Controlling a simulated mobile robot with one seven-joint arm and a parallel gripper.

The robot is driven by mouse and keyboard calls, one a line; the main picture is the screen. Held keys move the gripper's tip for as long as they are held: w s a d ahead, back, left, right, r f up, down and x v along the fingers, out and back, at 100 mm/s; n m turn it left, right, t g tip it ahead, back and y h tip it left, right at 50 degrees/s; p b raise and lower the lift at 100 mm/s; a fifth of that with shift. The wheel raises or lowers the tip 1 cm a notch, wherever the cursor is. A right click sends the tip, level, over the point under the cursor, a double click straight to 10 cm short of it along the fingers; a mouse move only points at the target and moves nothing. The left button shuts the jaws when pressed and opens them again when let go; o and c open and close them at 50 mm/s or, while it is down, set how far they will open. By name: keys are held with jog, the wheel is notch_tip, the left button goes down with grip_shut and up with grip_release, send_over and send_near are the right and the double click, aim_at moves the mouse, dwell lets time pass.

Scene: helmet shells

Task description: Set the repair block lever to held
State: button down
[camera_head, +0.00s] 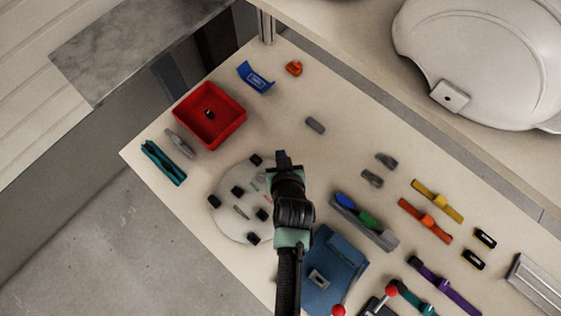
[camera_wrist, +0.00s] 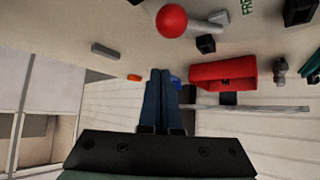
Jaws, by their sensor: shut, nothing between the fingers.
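A round pale plate (camera_head: 228,222) on the table carries several black blocks and small green and red marks; I take it for the repair block. In the wrist view a lever with a red ball knob (camera_wrist: 171,20) and grey rod (camera_wrist: 203,27) shows at the top, by a black block (camera_wrist: 206,44) and green lettering cut off at "FRE" (camera_wrist: 248,8). The knob is not visible in the head view, where my arm covers the plate's right side. My gripper (camera_head: 282,156) is shut and empty, its fingertips (camera_wrist: 160,72) apart from the knob. Which setting the lever points to is unclear.
A red tray (camera_head: 187,114) stands up-left of the plate. A blue block (camera_head: 345,252) lies close to the right of my arm, with red-knobbed levers (camera_head: 391,292) near it. A grey block (camera_head: 315,125) lies up-right of my gripper. A white helmet shell (camera_head: 490,60) rests at upper right.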

jog(key=v, duration=0.9)
jog(key=shift+s+a, duration=0.4)
jog(key=shift+a, duration=0.15)
jog(key=shift+r, duration=0.15)
